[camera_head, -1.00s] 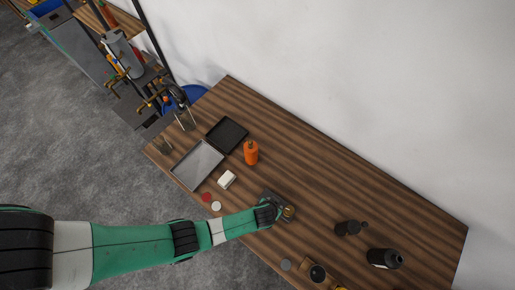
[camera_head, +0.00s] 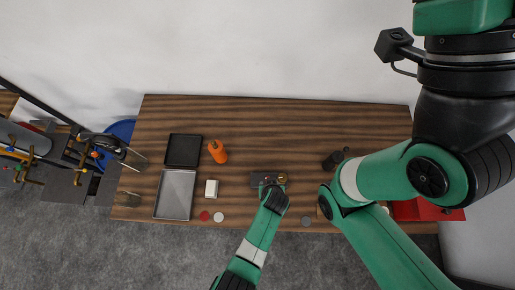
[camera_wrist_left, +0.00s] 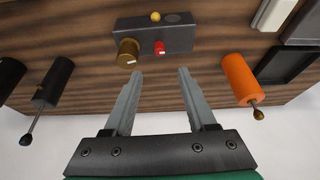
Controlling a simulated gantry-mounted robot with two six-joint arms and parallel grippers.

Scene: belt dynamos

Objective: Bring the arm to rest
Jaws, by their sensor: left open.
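My left gripper (camera_wrist_left: 158,76) is open, and nothing shows between its fingers in the left wrist view. It is over the wooden table, beside a small dark box (camera_wrist_left: 180,40) with a brass knob (camera_wrist_left: 128,52), a red button (camera_wrist_left: 159,48) and a yellow knob (camera_wrist_left: 155,17). The fingertips appear apart from the box. In the head view my left arm comes in from the bottom and ends near the dark box (camera_head: 257,179). My right arm (camera_head: 385,180) is bent on the right side, and its gripper is not in view.
A black bottle (camera_head: 331,161) stands right. The table's back is clear.

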